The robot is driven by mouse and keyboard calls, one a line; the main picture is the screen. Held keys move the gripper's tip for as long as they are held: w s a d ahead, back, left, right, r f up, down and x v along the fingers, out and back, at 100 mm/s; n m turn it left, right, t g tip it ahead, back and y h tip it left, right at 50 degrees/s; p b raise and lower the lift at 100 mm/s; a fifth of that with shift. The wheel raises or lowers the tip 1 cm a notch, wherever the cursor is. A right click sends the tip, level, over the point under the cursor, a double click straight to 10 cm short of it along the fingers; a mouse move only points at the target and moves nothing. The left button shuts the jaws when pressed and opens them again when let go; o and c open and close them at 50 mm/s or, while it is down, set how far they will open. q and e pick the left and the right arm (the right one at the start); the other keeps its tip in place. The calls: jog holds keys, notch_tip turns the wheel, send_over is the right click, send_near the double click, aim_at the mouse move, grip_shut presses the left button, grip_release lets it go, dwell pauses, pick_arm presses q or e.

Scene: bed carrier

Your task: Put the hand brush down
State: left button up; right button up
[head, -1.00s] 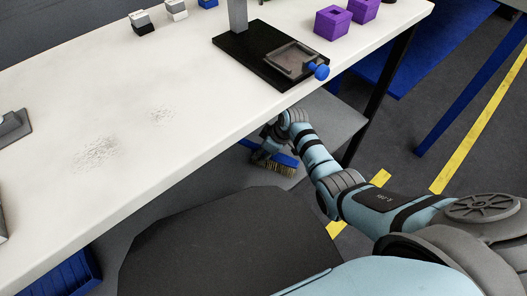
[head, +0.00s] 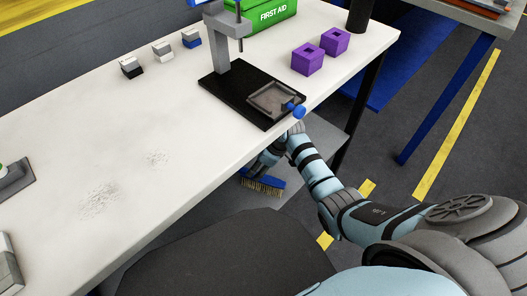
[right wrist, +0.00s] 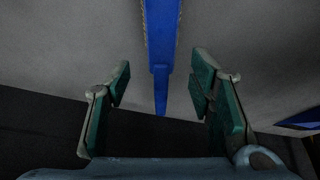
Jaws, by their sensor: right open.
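The hand brush (head: 264,182) has a blue back and pale bristles. It rests on a grey surface (head: 330,140) below the white table top, near the table's front edge. In the right wrist view the blue brush handle (right wrist: 161,60) points down between my open fingers, apart from both. My right gripper (right wrist: 160,95) is open and empty around the handle's line. In the head view my right gripper (head: 258,168) is at the brush, partly hidden by the table edge and my arm. My left gripper is not in view.
The table edge overhangs my right gripper.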

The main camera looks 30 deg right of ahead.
jog(key=p+v, duration=0.1)
jog(key=v, duration=0.3)
jog(key=shift+p, duration=0.3)
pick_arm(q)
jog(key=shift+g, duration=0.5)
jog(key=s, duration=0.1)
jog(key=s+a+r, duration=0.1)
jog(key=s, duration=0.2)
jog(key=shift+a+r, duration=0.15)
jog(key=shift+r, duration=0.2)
pick_arm(e)
jog(key=shift+s+d+r, duration=0.1)
jog(key=shift+r, duration=0.2)
